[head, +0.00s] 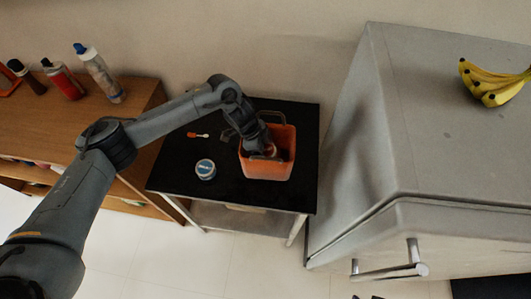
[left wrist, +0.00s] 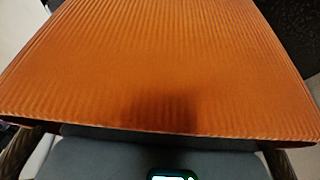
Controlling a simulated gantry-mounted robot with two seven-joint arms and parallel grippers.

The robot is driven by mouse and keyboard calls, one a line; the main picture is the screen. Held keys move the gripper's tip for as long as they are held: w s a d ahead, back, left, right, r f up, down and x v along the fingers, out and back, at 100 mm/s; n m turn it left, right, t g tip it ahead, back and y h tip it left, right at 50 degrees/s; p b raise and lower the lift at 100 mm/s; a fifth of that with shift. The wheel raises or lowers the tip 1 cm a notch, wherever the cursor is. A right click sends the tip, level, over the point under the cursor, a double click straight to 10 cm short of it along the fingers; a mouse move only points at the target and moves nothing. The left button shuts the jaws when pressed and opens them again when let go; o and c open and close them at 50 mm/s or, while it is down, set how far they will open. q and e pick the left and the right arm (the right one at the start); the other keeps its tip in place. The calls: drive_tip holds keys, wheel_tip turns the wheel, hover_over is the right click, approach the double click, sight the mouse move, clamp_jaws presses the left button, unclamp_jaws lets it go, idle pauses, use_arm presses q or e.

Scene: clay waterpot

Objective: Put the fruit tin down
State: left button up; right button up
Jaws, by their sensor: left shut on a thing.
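An orange open container (head: 266,170), the likeliest fruit tin, is at the right part of the black table top (head: 225,189). Whether it rests on the top or hangs just above it, I cannot tell. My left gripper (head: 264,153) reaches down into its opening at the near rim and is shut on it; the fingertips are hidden. In the left wrist view the container's ribbed orange wall (left wrist: 160,70) fills most of the picture, with a dark shadow low in the middle. My right gripper is not in view.
A small white and blue round tin (head: 205,168) and an orange-and-white utensil (head: 198,135) lie to the left on the table. A grey fridge (head: 440,150) with bananas (head: 493,83) on top stands close right. A wooden shelf (head: 120,128) with bottles stands left.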

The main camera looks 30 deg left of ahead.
use_arm(q)
drive_tip(key=shift+f, duration=0.85)
drive_tip(key=shift+f, duration=0.1)
drive_tip(key=shift+f, duration=0.35)
drive_tip(key=shift+f, duration=0.1)
drive_tip(key=o, duration=1)
